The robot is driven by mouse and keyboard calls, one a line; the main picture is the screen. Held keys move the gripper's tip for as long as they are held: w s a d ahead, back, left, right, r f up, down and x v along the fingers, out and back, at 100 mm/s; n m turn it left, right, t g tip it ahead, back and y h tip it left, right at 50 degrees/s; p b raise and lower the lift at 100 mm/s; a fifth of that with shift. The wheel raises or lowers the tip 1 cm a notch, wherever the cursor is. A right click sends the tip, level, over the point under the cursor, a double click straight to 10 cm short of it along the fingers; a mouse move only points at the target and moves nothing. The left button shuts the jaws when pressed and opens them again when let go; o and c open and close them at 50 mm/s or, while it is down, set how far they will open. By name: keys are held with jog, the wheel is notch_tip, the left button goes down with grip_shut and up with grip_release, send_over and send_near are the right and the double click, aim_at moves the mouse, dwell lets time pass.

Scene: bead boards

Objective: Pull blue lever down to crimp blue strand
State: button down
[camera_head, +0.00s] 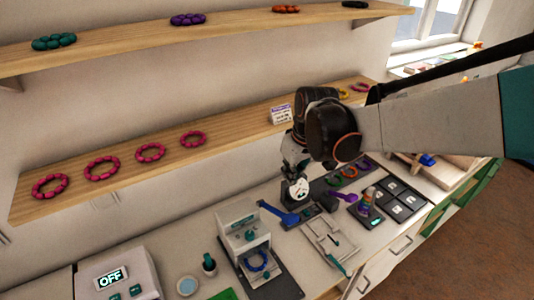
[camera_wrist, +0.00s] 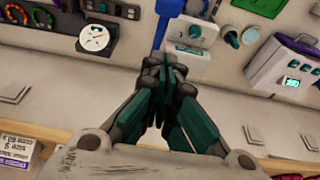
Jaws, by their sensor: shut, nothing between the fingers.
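The blue lever (camera_head: 278,212) slants beside the right of the white press (camera_head: 244,226) in the head view. It also shows as a blue bar (camera_wrist: 168,14) at the top middle of the wrist view, just beyond my fingertips. A blue ring-shaped strand (camera_head: 257,261) lies inside the press, partly framed by its body. My gripper (camera_head: 293,160) hangs above and behind the lever in the head view. In the wrist view its dark green fingers (camera_wrist: 166,64) are together with nothing between them. Contact between fingertips and lever cannot be made out.
A round dial gauge (camera_head: 299,188) stands near my gripper. A purple lever (camera_head: 342,196) and a rack of coloured rings lie to the right. A box reading OFF (camera_head: 112,278) is at the lower left. The wooden shelf (camera_head: 130,168) runs behind the counter.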

jog(key=b+x, duration=0.1)
jog(key=x, duration=0.9)
jog(key=shift+f, duration=0.1)
jog(key=shift+s+d+f, duration=0.15)
jog(key=shift+s+f, duration=0.1)
jog(key=shift+f, duration=0.3)
jog(key=shift+s+d+f, duration=0.2)
jog(key=shift+s+f, duration=0.1)
jog(key=shift+f, duration=0.2)
jog(key=shift+s+d+f, duration=0.2)
jog(key=shift+s+f, duration=0.1)
jog(key=shift+f, duration=0.25)
jog(key=shift+f, duration=0.1)
